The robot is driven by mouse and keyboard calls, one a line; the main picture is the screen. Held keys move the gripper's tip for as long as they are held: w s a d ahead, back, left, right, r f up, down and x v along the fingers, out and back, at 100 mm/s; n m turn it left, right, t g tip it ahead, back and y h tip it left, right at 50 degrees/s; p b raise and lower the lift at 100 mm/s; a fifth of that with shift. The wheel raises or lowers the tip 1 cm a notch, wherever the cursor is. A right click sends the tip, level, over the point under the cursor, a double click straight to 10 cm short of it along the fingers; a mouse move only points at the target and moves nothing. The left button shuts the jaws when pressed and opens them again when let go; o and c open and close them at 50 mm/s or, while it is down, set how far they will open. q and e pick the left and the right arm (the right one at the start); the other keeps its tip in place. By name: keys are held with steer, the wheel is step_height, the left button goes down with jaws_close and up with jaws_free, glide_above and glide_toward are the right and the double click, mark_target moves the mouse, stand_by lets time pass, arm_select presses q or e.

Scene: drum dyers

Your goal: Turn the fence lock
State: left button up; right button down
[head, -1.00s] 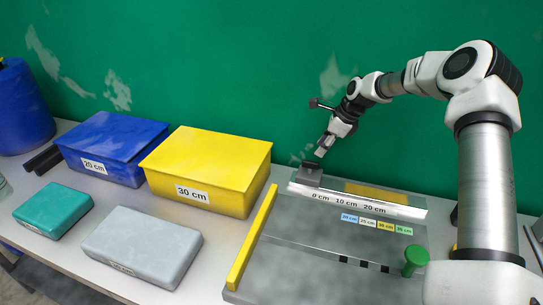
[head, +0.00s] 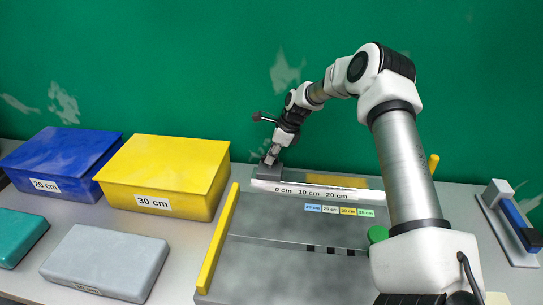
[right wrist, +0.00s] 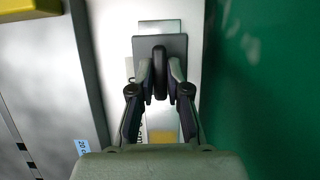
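The fence lock is a dark upright lever (right wrist: 160,72) on a grey block, the fence (right wrist: 180,45), at the left end of the white ruler strip. In the head view the grey block (head: 268,172) is partly hidden by my right gripper (head: 270,159), which points down at it. In the right wrist view the two fingers of my right gripper (right wrist: 160,78) are drawn in on both sides of the lever and appear to touch it. My left gripper is in no view.
The ruler strip (head: 330,193) runs along the back of a grey bench plate (head: 290,270) with a yellow bar (head: 219,240) at its left edge. A green knob (head: 377,235) is partly behind my right arm. Yellow (head: 165,165) and blue (head: 60,155) boxes stand left.

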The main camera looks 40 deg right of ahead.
steer(key=shift+n, duration=0.3)
steer(key=shift+w+n+g+y, duration=0.1)
steer(key=shift+n+g+y, duration=0.3)
steer(key=shift+n, duration=0.9)
steer(key=shift+n+g+y, duration=0.3)
steer(key=shift+n+g, duration=0.2)
steer(key=shift+n, duration=0.8)
steer(key=c, duration=1.2)
jaws_free()
steer(key=shift+o, duration=0.2)
step_height(320, 180, up, 10)
